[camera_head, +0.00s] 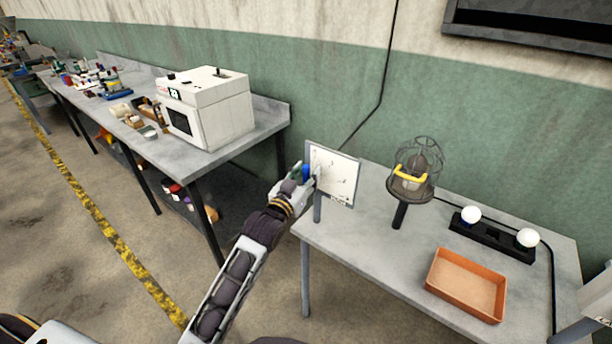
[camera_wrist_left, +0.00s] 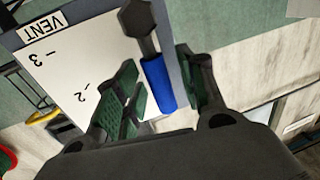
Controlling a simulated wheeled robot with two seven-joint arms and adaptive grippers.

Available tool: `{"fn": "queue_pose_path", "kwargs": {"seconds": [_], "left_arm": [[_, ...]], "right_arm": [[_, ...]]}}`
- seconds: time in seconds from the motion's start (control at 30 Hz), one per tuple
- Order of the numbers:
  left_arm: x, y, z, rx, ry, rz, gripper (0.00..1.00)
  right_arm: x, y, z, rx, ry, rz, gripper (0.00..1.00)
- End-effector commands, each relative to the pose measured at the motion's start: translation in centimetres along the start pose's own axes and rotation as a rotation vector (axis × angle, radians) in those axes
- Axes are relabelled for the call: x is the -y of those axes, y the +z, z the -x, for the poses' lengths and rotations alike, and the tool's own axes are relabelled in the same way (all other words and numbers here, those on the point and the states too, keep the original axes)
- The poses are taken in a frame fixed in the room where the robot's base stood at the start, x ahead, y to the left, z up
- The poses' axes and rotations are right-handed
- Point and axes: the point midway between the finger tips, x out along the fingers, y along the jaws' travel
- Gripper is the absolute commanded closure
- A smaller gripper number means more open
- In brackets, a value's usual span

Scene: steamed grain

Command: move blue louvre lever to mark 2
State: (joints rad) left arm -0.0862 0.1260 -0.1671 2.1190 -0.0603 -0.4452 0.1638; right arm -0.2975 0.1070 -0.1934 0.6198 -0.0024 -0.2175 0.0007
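The blue louvre lever (camera_wrist_left: 160,84) hangs from a dark hexagonal pivot at the edge of a white plate (camera_wrist_left: 62,62) labelled VENT. Marks 2 (camera_wrist_left: 81,97) and 3 (camera_wrist_left: 51,57) show on the plate; the lever lies off to the right of both. In the head view the blue lever (camera_head: 306,172) is at the left edge of the white plate (camera_head: 343,176). My left gripper (camera_wrist_left: 158,92) is open, its green-padded fingers on either side of the blue handle. A narrow gap shows on the left finger's side. My right gripper is not in view.
The plate's post stands at the left end of a grey table (camera_head: 350,245). A white oven (camera_head: 215,105) stands on the bench at left.

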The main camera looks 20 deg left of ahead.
Motion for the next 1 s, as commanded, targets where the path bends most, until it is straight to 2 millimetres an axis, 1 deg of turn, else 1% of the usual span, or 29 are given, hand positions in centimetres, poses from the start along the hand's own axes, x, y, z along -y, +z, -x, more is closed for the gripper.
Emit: {"fn": "queue_pose_path", "kwargs": {"seconds": [0.03, 0.07, 0.33, 0.7, 1.0], "left_arm": [[0.0, 0.0, 0.0, 0.000, 0.000, 0.000, 0.61], [0.0, 0.0, 0.0, 0.000, 0.000, 0.000, 0.65], [0.0, 0.0, 0.0, 0.000, 0.000, 0.000, 1.00], [0.0, 0.0, 0.0, -0.001, 0.000, -0.005, 1.00], [-0.5, 0.0, 0.1, -0.015, 0.001, -0.081, 1.00]], "right_arm": [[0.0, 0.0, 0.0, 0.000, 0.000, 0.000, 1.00], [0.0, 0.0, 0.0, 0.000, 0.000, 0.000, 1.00], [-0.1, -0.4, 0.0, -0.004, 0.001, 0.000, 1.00], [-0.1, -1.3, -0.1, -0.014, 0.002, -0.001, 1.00], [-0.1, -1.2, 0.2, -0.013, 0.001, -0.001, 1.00]]}}
